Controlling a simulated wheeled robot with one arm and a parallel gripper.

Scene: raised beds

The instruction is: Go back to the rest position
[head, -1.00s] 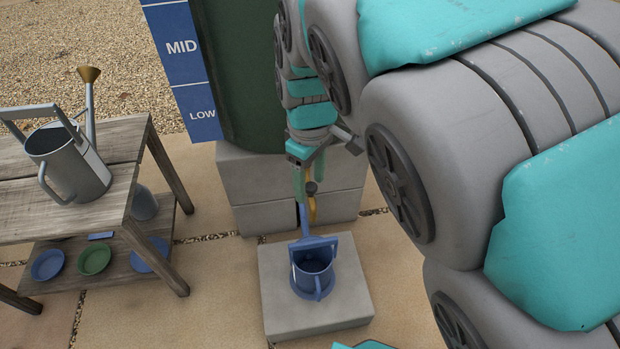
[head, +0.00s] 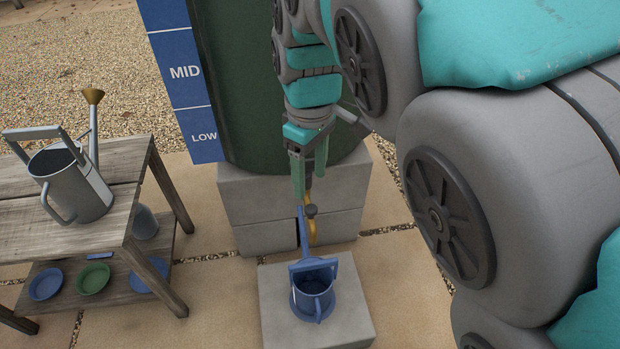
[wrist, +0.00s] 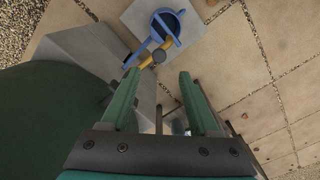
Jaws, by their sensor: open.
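My gripper (head: 306,192) is open and empty, fingers pointing down, just above the dark knob (head: 311,211) of the brass tap (head: 312,232) on the green water barrel (head: 270,130). In the wrist view, the knob (wrist: 159,57) shows beyond the gap between the two green fingertips (wrist: 160,76), apart from them. A blue watering can (head: 313,292) stands upright on a concrete slab (head: 345,322) below the tap. It also shows in the wrist view (wrist: 166,24).
Concrete blocks (head: 250,215) carry the barrel, which has a blue MID/LOW level strip (head: 188,90). A wooden bench (head: 60,235) at left holds a grey watering can (head: 75,185); blue and green dishes (head: 93,279) lie on its lower shelf. Paving at right looks clear.

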